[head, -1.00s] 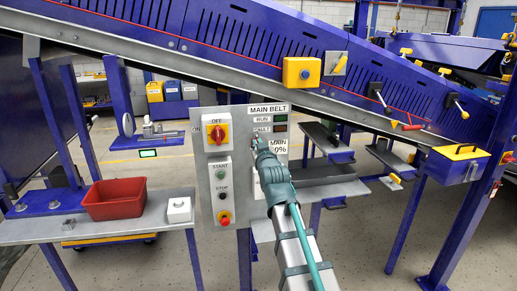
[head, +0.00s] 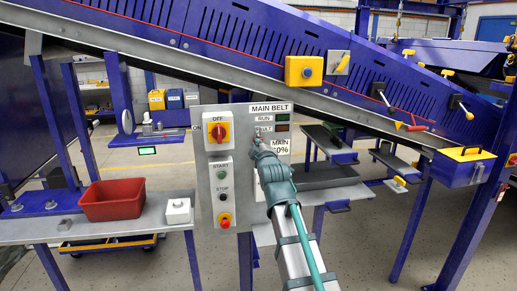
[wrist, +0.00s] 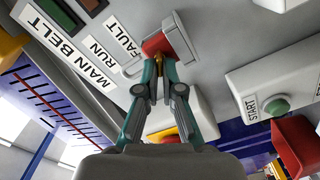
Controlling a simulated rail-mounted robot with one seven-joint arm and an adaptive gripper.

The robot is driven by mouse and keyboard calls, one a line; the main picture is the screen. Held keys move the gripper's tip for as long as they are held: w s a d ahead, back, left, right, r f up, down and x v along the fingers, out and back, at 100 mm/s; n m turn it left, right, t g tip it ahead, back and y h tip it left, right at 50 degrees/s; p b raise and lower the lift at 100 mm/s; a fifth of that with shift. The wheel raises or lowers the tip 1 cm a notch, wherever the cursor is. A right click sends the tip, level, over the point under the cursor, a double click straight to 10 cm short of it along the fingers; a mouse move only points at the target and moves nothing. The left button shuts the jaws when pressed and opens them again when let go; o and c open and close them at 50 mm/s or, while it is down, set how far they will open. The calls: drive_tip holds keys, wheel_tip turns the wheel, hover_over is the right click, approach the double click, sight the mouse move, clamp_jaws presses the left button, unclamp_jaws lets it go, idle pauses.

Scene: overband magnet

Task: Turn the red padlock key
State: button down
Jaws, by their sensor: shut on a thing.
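The red padlock (wrist: 157,45) hangs in a light grey hasp on the grey control panel, beside the FAULT label in the wrist view. A brass key (wrist: 160,63) sticks out of it toward me. My gripper (wrist: 161,72) is shut on the key, its two teal-grey fingers on either side. The fingers hide part of the key, so its turn angle is hard to tell. In the head view my gripper (head: 257,141) is at the panel (head: 243,190), below the RUN and FAULT lamps. It largely hides the padlock there.
The red rotary switch (head: 218,132) is left of my gripper, with START (head: 222,174) and STOP (head: 222,197) buttons below it. A red bin (head: 112,200) and white box (head: 178,211) stand on the left bench. The sloping blue conveyor (head: 300,50) runs above the panel.

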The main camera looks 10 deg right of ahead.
drive_tip(key=shift+n, duration=0.9)
drive_tip(key=c, duration=1.3)
unclamp_jaws()
drive_tip(key=shift+s, duration=0.1)
drive_tip(key=s, duration=1.1)
drive_tip(key=shift+s, duration=0.4)
